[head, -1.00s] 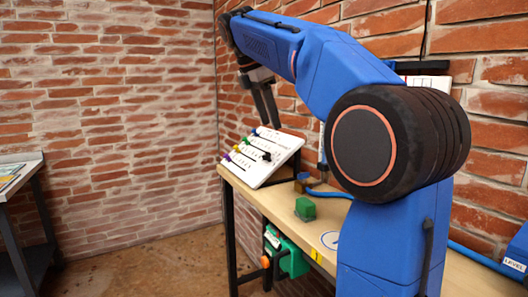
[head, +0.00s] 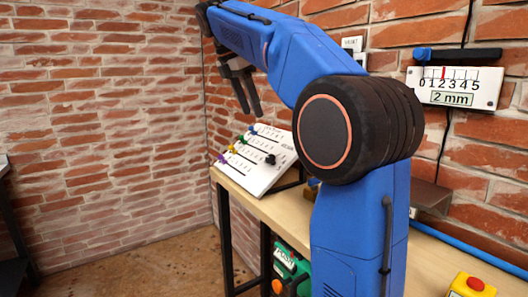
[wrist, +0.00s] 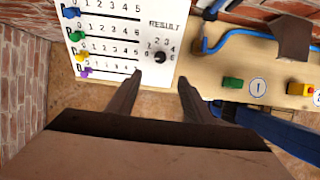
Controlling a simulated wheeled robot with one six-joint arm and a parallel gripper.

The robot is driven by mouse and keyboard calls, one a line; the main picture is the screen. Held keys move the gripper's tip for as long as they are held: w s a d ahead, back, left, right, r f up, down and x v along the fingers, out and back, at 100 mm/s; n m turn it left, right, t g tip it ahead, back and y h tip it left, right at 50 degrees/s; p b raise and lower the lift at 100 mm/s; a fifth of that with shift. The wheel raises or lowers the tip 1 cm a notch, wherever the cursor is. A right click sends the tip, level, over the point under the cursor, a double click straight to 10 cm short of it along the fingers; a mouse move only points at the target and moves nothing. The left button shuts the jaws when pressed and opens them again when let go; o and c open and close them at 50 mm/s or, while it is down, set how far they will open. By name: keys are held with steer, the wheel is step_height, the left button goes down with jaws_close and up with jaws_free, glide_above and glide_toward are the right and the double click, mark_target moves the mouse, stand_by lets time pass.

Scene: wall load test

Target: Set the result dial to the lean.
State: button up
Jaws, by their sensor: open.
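The result dial (wrist: 160,57) is a black knob under the word RESULT on a white panel, with numbers around it. In the head view the white panel (head: 252,178) leans on the bench, and the black dial (head: 270,159) is at its right side. My gripper (head: 250,110) is open and empty above the panel. In the wrist view my gripper (wrist: 160,80) has its fingers spread, with the dial beyond and between them. Where the dial points is too small to tell.
The panel also has rows of sliders with blue, green, yellow and purple knobs (wrist: 83,72). On the bench are a green block (wrist: 232,83) and a red button on a yellow box (head: 472,287). A blue hose (wrist: 235,32) runs along the bench.

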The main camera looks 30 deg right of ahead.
mark_target(270, 157)
steer(key=x, duration=1.7)
steer(key=shift+s+a, duration=0.1)
steer(key=c, duration=1.1)
